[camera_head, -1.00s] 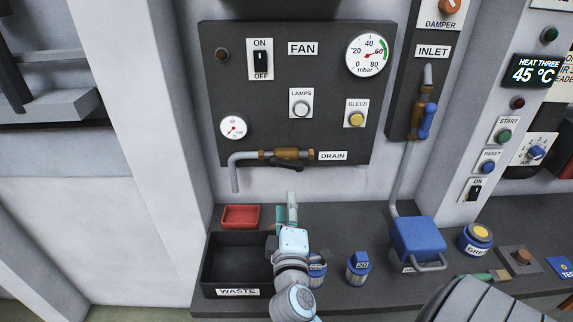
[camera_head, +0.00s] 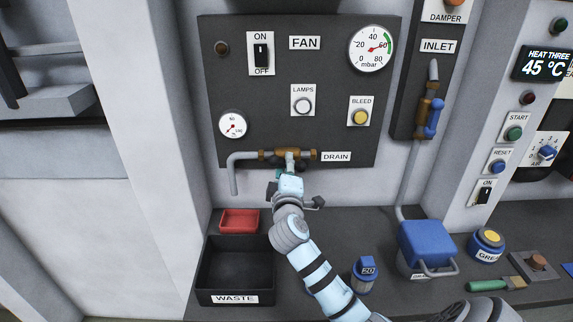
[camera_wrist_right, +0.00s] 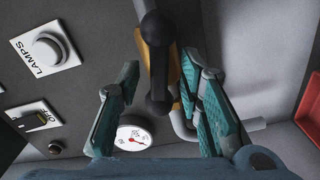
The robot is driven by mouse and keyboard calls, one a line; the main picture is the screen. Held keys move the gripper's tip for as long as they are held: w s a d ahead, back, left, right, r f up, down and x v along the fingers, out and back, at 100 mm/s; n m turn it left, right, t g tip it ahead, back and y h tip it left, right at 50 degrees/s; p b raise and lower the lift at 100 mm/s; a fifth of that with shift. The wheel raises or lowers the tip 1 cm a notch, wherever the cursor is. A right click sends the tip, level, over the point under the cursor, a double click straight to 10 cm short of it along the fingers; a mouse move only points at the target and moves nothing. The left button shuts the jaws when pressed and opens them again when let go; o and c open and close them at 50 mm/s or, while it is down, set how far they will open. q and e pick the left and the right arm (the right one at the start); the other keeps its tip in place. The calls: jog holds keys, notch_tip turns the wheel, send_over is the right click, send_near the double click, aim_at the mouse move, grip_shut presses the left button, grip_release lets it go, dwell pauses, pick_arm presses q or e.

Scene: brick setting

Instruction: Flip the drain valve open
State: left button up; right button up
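The drain valve has a brass body (camera_head: 265,154) on a grey pipe, left of the DRAIN label (camera_head: 336,157). Its black lever (camera_wrist_right: 157,60) shows in the right wrist view, running along the brass body. In the head view my gripper hides most of the lever. My right gripper (camera_head: 288,168) is at the valve. In the right wrist view its two teal fingers (camera_wrist_right: 160,82) are apart, one on each side of the lever, with gaps visible. The gripper is open and holds nothing. My left gripper is not in view.
A black WASTE bin (camera_head: 235,298) and a red tray (camera_head: 240,220) stand on the ledge below the pipe's outlet. A blue container (camera_head: 427,243) and a blue-capped jar (camera_head: 365,272) stand to the right. The LAMPS button (camera_head: 303,105) and small gauge (camera_head: 233,125) are near the valve.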

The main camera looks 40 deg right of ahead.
jog(key=shift+x, duration=0.85)
grip_shut()
jog(key=n+p, duration=0.2)
jog(key=p, duration=0.1)
jog(key=shift+s+r, duration=0.1)
jog(key=shift+r, duration=0.15)
jog(key=shift+f+n+p, duration=0.15)
jog(key=shift+n+p, duration=0.25)
jog(key=shift+n, duration=0.1)
jog(key=shift+f, duration=0.15)
grip_release()
